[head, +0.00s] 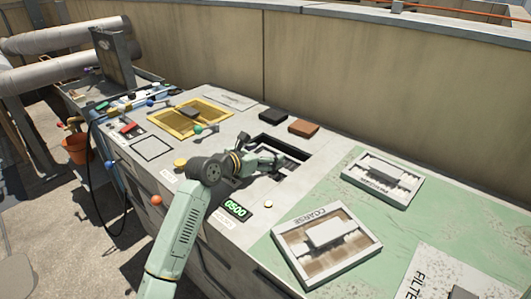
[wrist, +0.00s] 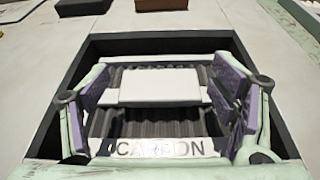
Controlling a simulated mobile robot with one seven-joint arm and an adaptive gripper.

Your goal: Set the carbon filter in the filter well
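The carbon filter (wrist: 160,150), a pale frame with dark grey pleats and a raised white grip block (wrist: 160,87), lies within the dark-walled filter well (wrist: 160,44) in the wrist view. Its label is partly covered by glare. My gripper (wrist: 163,100) is open, with one purple-padded finger on each side of the block and a narrow gap at both sides. In the head view, my gripper (head: 268,164) is down at the well (head: 287,144), and my arm hides part of the filter. I cannot tell whether the filter rests fully on the well's floor.
A coarse filter (head: 304,263) and another pale filter (head: 404,197) lie on the green area at right. A black block (head: 273,115) and a brown block (head: 303,128) sit behind the well. A yellow tray (head: 163,119) is at left. A lit display (head: 235,208) is in front.

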